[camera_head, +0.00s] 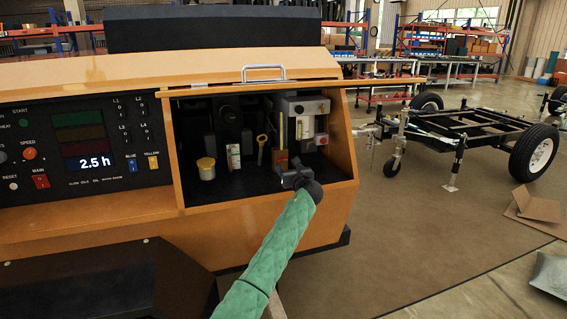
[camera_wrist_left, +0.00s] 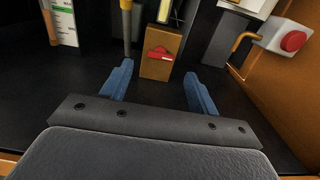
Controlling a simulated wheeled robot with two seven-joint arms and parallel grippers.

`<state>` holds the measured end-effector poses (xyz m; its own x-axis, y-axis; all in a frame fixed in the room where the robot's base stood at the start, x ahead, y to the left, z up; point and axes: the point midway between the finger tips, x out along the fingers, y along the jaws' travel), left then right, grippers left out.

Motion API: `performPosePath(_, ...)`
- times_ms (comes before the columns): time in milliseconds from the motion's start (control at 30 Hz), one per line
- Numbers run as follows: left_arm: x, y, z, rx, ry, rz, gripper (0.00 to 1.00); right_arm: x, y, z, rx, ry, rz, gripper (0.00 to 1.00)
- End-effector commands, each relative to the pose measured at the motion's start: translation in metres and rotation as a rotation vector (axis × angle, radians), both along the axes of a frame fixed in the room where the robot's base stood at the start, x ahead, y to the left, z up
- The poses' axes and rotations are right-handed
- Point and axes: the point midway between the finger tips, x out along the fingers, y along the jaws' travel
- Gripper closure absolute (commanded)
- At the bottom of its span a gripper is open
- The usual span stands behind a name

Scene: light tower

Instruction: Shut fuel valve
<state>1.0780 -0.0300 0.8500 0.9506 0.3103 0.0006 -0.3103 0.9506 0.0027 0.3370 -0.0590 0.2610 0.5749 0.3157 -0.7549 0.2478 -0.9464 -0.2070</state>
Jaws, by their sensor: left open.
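The fuel valve appears to be the small red handle (camera_wrist_left: 160,53) on an orange-brown block (camera_wrist_left: 160,58) in the left wrist view. The handle lies roughly crosswise on the block's face. The block also shows, small, inside the open compartment in the head view (camera_head: 280,160). My left gripper (camera_wrist_left: 158,86) has its blue fingers spread apart, with nothing between them. The block stands just beyond the fingertips, between them in the picture, and no contact shows. In the head view the left gripper (camera_head: 291,174) is at the compartment's front right. My right gripper is not in view.
A red button (camera_wrist_left: 293,41) on a white box and a bent yellow pipe (camera_wrist_left: 241,40) are at the right. A yellow rod (camera_wrist_left: 127,25) stands left of the block. A yellow-capped jar (camera_head: 206,168) is at the compartment's left. The compartment's front lip (camera_head: 265,199) and side walls bound the space.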

Motion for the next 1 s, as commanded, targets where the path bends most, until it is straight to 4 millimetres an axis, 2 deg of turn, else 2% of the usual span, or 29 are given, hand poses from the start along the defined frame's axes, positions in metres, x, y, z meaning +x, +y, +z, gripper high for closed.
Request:
performPosePath(200,0.031,0.01,0.0,0.0,0.001,0.001,0.4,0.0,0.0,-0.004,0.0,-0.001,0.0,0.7)
performPosePath(333,0.043,0.014,0.0,-0.001,0.0,-0.001,0.4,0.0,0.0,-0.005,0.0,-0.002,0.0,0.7)
performPosePath(500,0.051,0.016,0.0,-0.002,-0.001,-0.001,0.4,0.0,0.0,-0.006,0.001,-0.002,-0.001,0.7)
performPosePath(767,0.052,0.016,0.0,-0.003,-0.001,-0.001,0.4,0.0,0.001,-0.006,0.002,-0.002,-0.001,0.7)
performPosePath(800,0.052,0.017,0.0,-0.003,-0.001,-0.001,0.42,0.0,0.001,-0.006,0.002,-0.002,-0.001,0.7)
performPosePath(1000,0.052,0.017,0.0,-0.002,-0.001,-0.001,0.81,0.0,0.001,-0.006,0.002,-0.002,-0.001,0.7)
